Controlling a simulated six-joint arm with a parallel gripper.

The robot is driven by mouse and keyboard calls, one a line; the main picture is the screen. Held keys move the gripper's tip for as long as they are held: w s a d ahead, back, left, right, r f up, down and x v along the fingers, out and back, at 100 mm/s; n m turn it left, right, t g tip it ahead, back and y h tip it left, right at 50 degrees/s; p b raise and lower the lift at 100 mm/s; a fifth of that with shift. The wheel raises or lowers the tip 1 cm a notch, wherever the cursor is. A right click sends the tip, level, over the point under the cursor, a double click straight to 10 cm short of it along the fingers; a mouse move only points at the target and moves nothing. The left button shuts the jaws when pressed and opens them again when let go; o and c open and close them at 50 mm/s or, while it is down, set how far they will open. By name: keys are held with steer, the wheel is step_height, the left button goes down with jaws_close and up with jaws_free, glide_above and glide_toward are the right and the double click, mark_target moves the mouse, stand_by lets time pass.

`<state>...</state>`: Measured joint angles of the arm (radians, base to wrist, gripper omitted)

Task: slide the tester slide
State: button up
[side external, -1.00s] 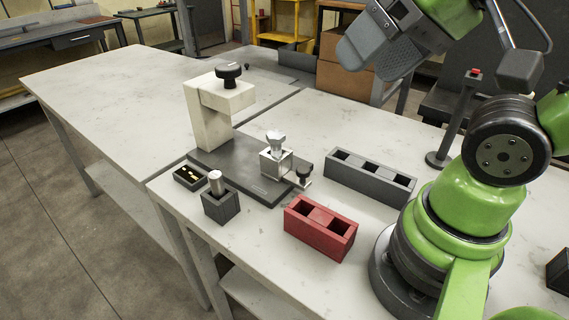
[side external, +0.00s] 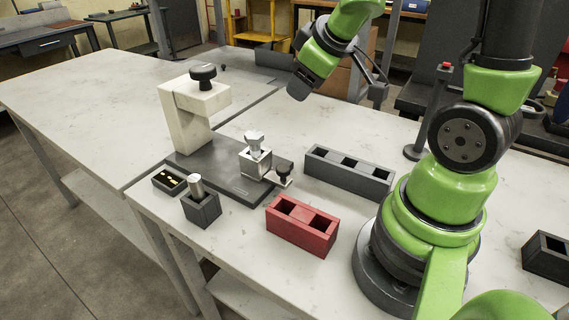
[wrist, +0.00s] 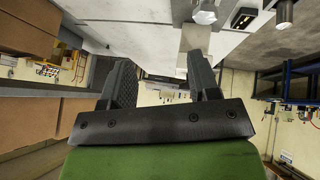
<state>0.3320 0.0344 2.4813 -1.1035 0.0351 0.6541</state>
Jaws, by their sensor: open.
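The tester is a cream C-shaped frame (side external: 190,125) with a black top knob (side external: 203,77), on a dark base plate (side external: 228,176). A silver slide block (side external: 255,163) sits on the plate to the right of the frame. A bright hex-headed metal part (side external: 254,141) stands upright in it, and a small black knob (side external: 284,171) is at its right side. My gripper (side external: 299,90) is in the air beyond and above the slide, apart from it. In the wrist view its two fingers (wrist: 160,76) are spread with nothing between them. The hex-headed part shows at the top edge there (wrist: 205,14).
A red two-slot block (side external: 302,228) and a grey three-slot block (side external: 348,172) stand near the plate. A dark holder (side external: 201,211) with a silver cylinder (side external: 196,187) and a small tray (side external: 169,181) are at its left. A red-topped post (side external: 427,115) stands at right.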

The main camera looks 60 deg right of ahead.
mark_target(284, 168)
steer(key=shift+w+a+f+n+g+y, duration=0.4)
steer(key=shift+a+f+n+y, duration=0.25)
steer(key=shift+f, duration=2.2)
steer(key=shift+w+a+f+n+g+y, duration=0.35)
steer(key=shift+a+f+n+y, duration=0.3)
steer(key=shift+f, duration=2.25)
steer(key=shift+w+a+f+n+g+y, duration=0.25)
steer(key=shift+a+f+n+g+y, duration=0.4)
steer(key=shift+f, duration=2.2)
jaws_close()
steer(key=shift+y, duration=0.25)
steer(key=shift+w, duration=2.05)
jaws_free()
